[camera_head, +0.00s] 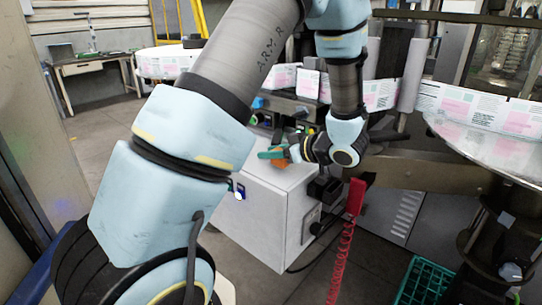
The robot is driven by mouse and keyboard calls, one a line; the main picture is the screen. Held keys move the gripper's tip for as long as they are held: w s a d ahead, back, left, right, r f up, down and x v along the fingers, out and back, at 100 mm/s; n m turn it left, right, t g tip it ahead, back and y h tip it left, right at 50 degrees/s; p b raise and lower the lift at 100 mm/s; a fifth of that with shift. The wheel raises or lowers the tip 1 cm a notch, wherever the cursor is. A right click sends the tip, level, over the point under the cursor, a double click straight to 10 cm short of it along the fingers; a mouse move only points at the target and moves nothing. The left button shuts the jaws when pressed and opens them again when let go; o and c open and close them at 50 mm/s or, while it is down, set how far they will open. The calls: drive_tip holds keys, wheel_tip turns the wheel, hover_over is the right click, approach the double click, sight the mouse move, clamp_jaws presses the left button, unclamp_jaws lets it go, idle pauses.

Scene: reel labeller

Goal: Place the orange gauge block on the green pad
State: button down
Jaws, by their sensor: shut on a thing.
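The orange gauge block (281,164) is a small orange piece at the tip of my gripper (287,157), above or at the top of a white cabinet (265,180). My gripper points left and is shut on the block; the fingers are small and partly hidden. A flat teal-green piece (270,155) shows just left of and behind the block. It may be the green pad, but I cannot tell for sure. I cannot tell whether the block touches it or the cabinet top.
A control panel with knobs (262,118) stands behind the cabinet. A red holder (355,197) with a coiled red cord hangs to the right. A large reel table (490,150) with printed labels is at the right. A green crate (425,283) sits on the floor.

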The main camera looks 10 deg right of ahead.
drive_tip(key=shift+f, duration=0.8)
drive_tip(key=shift+f, duration=0.15)
drive_tip(key=c, duration=0.5)
unclamp_jaws()
